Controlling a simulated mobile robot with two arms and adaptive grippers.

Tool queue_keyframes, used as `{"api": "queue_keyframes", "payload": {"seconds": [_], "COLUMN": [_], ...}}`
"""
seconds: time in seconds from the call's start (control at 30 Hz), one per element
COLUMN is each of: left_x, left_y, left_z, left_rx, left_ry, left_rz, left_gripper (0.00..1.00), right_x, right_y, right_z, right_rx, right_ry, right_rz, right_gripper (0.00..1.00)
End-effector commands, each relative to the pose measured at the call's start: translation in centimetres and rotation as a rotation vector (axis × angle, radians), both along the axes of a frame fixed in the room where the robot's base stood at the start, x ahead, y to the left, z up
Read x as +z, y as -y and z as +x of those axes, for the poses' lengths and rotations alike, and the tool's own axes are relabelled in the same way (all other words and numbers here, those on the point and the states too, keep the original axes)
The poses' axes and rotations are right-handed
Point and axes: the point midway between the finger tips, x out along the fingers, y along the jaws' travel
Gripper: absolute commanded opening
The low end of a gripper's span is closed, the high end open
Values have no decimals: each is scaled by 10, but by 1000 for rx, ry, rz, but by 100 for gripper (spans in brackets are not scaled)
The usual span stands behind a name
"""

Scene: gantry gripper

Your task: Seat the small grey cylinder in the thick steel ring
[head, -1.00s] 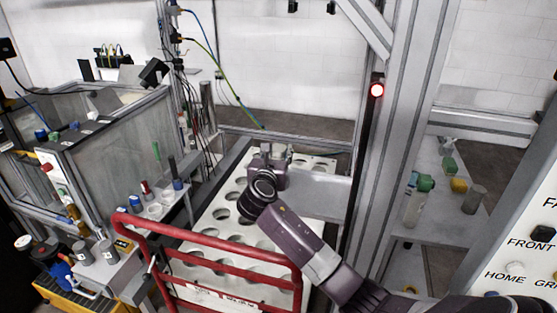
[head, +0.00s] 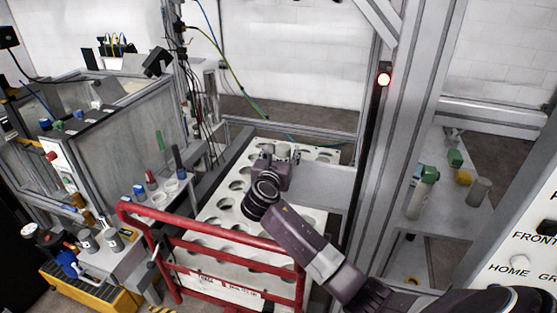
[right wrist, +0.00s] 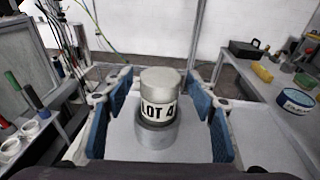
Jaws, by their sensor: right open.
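In the right wrist view, the small grey cylinder (right wrist: 160,82) stands upright with a white label reading "LOT 4". Its lower end is inside the thick steel ring (right wrist: 155,138), which hides how deep it sits. The ring rests on a pale grey surface. My right gripper (right wrist: 159,98) is open, with its blue pads on either side of the cylinder and a gap on both sides. In the head view my right gripper (head: 277,153) is over the far part of the holed plate. My left gripper is not in view.
A red rail (head: 215,241) stands in front of the white holed plate (head: 228,208). A grey gantry post (head: 402,150) rises right of my arm. A side bench (head: 445,215) holds several small items. A glass-walled box (head: 125,140) stands at left.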

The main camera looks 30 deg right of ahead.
Motion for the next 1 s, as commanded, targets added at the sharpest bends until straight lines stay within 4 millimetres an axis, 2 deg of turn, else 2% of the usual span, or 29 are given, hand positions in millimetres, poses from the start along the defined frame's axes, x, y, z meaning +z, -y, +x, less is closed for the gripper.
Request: {"api": "queue_keyframes", "payload": {"seconds": [0.5, 0.7, 1.0], "left_x": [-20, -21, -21], "left_y": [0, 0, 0], "left_z": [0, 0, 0], "left_rx": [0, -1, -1], "left_ry": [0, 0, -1], "left_rz": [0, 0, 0], "left_gripper": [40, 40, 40], "right_x": [13, 16, 17], "right_y": [-67, -76, -76], "right_z": [-68, -79, -79], "right_rx": [4, 1, 1], "right_ry": [0, 1, 0], "right_rz": [2, 1, 0], "right_gripper": [52, 52, 52]}}
